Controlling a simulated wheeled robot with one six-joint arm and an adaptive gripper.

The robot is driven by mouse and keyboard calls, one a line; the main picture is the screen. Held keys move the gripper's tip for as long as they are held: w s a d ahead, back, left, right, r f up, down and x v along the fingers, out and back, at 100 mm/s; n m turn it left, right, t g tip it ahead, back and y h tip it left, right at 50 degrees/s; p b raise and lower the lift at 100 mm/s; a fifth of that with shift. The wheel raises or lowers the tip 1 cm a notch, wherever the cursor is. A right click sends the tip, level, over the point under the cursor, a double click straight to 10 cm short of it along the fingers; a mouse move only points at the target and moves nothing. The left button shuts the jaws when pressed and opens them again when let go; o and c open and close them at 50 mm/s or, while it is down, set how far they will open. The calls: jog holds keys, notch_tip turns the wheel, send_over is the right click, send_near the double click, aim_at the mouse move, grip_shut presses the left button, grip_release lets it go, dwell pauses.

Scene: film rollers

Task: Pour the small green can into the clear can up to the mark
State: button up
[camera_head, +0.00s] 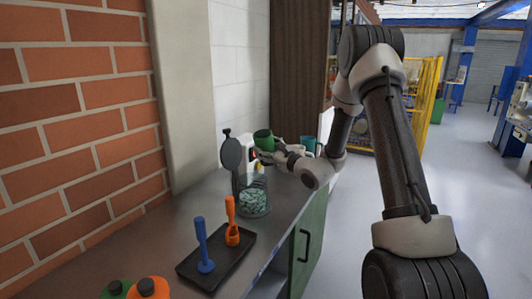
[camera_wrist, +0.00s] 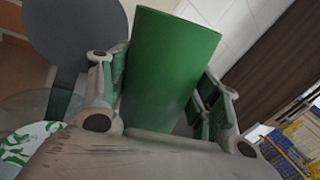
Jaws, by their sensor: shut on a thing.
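My gripper (camera_head: 268,150) is shut on the small green can (camera_head: 263,138), held above the counter by the clear can. In the wrist view the green can (camera_wrist: 170,65) sits tilted between the two fingers (camera_wrist: 165,100). The clear can (camera_head: 254,199) stands on the counter with pale green pieces in its lower part. A round grey lid (camera_head: 231,154) stands raised at its left side. The wrist view also shows the grey lid (camera_wrist: 75,35) and part of the clear can's contents (camera_wrist: 30,145) at lower left. I cannot make out the mark or the inside of the green can.
A black tray (camera_head: 212,268) on the counter holds a blue-handled tool (camera_head: 202,246) and an orange scoop (camera_head: 231,222). Green (camera_head: 117,289) and orange (camera_head: 148,288) containers stand at the near left edge. A teal cup (camera_head: 307,144) and a pale bottle stand behind my gripper. A brick wall borders the left.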

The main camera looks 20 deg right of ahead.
jog(key=n, duration=0.1)
jog(key=r+n, duration=0.1)
jog(key=n, duration=0.1)
jog(key=shift+w+d+r+y, duration=0.25)
jog(key=shift+d+r+y, duration=0.05)
jog(key=shift+d+r, duration=0.1)
jog(key=shift+d+r+n+t, duration=0.1)
jog(key=shift+r+n+t, duration=0.15)
jog(key=shift+n, duration=0.35)
jog(key=shift+w+d+r+n+y, duration=0.1)
jog(key=shift+r+n+y, duration=0.15)
jog(key=shift+n, duration=0.45)
jog(key=shift+w+d+r+n+y, duration=0.1)
jog(key=shift+r+n+y, duration=0.1)
jog(key=shift+n, duration=0.5)
dwell(0.5)
jog(key=shift+f+n, duration=0.7)
jog(key=shift+f, duration=0.85)
dwell(3.2)
